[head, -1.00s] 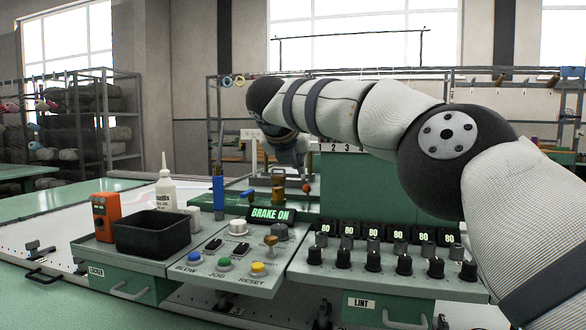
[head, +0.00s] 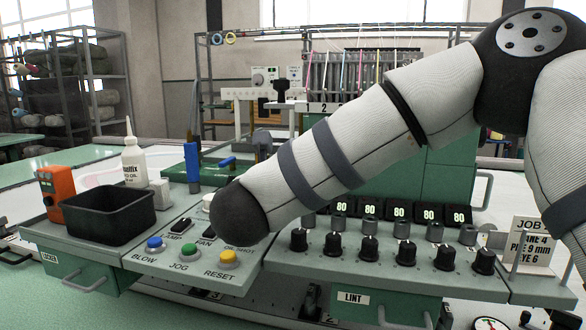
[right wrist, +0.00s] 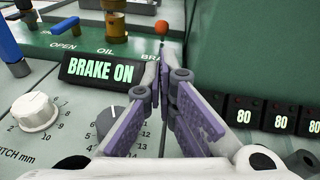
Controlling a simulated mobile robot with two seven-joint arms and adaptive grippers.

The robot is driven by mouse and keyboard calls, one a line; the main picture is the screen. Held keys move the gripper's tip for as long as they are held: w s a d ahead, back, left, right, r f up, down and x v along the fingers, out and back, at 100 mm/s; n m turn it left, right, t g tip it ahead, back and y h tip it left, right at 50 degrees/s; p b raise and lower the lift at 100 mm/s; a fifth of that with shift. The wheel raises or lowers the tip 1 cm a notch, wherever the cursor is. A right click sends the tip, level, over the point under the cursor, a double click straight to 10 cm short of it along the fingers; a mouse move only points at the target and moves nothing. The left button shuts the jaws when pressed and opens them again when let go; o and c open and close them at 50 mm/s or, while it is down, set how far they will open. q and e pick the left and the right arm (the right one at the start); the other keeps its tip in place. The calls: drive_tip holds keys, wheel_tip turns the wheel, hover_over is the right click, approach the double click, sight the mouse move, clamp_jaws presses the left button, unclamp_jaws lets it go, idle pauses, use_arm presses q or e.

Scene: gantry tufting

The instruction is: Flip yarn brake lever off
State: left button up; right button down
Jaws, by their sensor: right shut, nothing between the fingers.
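The yarn brake lever, with its orange-red ball knob (right wrist: 161,27) on a thin dark stem, stands beyond my fingers in the right wrist view, beside the green housing. A label starting "BRA", partly hidden by my fingers, is at its foot. The black display (right wrist: 101,72) reads "BRAKE ON" in pale green. My right gripper (right wrist: 161,62) is shut and empty, its purple-padded fingers pointing at the lever. The knob appears just past the fingertips; I cannot tell whether they touch. In the head view my right arm hides the lever, display and gripper. My left gripper is not in view.
A brass fitting (right wrist: 102,18) and a blue handle (right wrist: 9,40) stand left of the lever. A white knob (right wrist: 35,111) is nearer. In the head view are a black bin (head: 108,212), a white bottle (head: 134,160) and a row of black dials (head: 368,248).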

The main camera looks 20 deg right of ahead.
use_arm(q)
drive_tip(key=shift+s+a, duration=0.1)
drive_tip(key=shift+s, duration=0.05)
use_arm(e)
drive_tip(key=shift+s+a, duration=0.15)
drive_tip(key=shift+s, duration=0.05)
drive_tip(key=x, duration=1)
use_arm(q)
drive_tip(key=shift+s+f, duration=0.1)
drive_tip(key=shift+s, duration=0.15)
use_arm(e)
drive_tip(key=shift+w+f, duration=0.1)
drive_tip(key=shift+f, duration=0.05)
